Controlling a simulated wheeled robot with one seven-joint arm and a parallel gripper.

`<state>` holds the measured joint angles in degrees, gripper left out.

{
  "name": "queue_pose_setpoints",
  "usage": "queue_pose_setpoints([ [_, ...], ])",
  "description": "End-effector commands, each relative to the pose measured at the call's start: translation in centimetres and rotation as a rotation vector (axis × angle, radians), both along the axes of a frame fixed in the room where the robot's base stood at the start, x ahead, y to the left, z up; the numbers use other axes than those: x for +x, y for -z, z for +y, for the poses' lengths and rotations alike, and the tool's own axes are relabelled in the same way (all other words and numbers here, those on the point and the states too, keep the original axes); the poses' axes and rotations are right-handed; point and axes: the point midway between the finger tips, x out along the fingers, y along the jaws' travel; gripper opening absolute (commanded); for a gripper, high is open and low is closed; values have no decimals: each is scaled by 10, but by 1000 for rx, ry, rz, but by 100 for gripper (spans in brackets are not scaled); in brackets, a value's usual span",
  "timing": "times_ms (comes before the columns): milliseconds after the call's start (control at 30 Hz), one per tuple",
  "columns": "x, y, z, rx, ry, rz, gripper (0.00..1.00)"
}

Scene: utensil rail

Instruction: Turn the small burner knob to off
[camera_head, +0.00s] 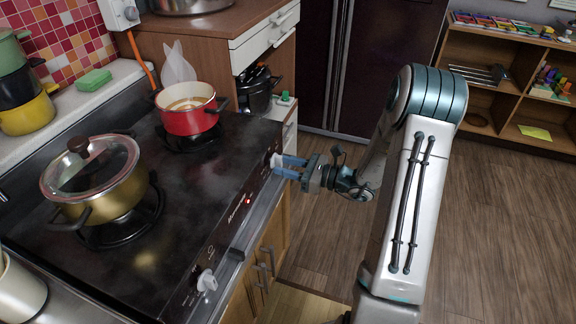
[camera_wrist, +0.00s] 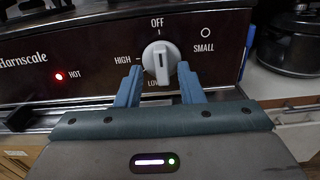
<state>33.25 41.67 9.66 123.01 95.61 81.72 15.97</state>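The small burner knob (camera_wrist: 161,62) is white and round with a raised grip bar. In the wrist view the bar stands close to vertical, in line with the OFF mark above and LOW below; I cannot tell which end is the pointer. HIGH is printed at its left and SMALL with a circle at its right. My gripper (camera_wrist: 160,80) is open, with one blue finger on each side of the knob. Small gaps seem to show, but contact is hard to judge. In the head view my gripper (camera_head: 290,167) reaches the far right end of the stove's front panel.
A second white knob (camera_head: 207,281) is at the panel's near end. The HOT light (camera_wrist: 59,76) glows red. A red pot (camera_head: 188,120) stands on the back burner and a lidded gold pot (camera_head: 110,200) on the near burner. The floor (camera_head: 480,230) at right is clear.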

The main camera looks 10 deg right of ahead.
Motion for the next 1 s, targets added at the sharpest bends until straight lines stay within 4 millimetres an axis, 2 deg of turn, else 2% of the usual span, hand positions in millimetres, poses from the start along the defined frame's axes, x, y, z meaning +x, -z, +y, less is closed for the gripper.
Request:
queue_pose_setpoints([
  [267, -3, -1, -8, -2, 6, -2, 35],
  [367, -11, -1, -21, 0, 7, -2, 35],
  [733, -58, -1, -88, 0, 5, -1, 35],
  [1000, -75, 0, -113, -1, 0, -1, 35],
])
